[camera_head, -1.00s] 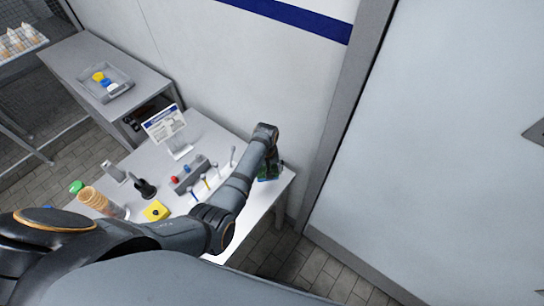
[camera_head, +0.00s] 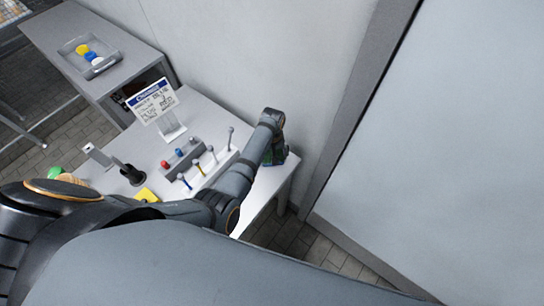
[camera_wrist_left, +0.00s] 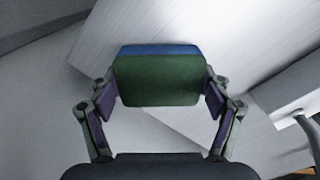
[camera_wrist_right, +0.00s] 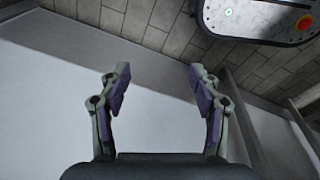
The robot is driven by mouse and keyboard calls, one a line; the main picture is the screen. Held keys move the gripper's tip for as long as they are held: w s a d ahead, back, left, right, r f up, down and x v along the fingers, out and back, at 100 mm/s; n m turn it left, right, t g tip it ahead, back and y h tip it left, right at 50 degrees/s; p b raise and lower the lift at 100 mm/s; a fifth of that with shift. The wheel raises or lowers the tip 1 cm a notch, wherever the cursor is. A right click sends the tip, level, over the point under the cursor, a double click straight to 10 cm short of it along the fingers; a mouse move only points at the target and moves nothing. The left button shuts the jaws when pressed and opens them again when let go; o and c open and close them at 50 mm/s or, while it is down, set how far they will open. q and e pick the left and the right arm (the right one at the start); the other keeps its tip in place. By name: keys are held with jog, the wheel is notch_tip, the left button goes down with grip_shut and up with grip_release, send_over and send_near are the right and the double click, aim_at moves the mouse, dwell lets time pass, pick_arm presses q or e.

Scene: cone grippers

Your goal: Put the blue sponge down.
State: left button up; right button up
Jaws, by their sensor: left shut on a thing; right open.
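The blue sponge (camera_wrist_left: 158,50) has a blue layer and a dark green layer, and it shows between the fingers in the left wrist view. My left gripper (camera_wrist_left: 160,92) is shut on it from both sides. In the head view, my left arm reaches across the white table (camera_head: 262,188) to its right end. There the dark green side of the sponge (camera_head: 281,157) shows just past my wrist. I cannot tell whether the sponge touches the tabletop. My right gripper (camera_wrist_right: 158,85) is open and empty in the right wrist view, away from the table.
A rack with several coloured levers (camera_head: 186,165), a sign on a stand (camera_head: 153,103) and a yellow block (camera_head: 146,195) stand left of my left forearm. A grey side table with a tray (camera_head: 105,66) is at the upper left. A wall borders the table's back.

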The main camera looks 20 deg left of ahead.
pick_arm(q)
jog(key=shift+s+d+f, duration=0.1)
jog(key=o, duration=0.9)
jog(key=shift+o, duration=1.4)
jog(key=shift+f, duration=0.1)
pick_arm(e)
jog(key=s+g, duration=0.1)
jog(key=s, duration=0.4)
pick_arm(q)
jog(key=shift+o, duration=0.6)
notch_tip(320, 180, up, 10)
jog(key=p, duration=0.9)
jog(key=shift+r, duration=1.25)
pick_arm(e)
notch_tip(320, 180, up, 8)
jog(key=w, duration=0.1)
jog(key=shift+w, duration=0.2)
pick_arm(q)
jog(key=shift+f, duration=0.1)
pick_arm(e)
jog(key=shift+r, duration=0.1)
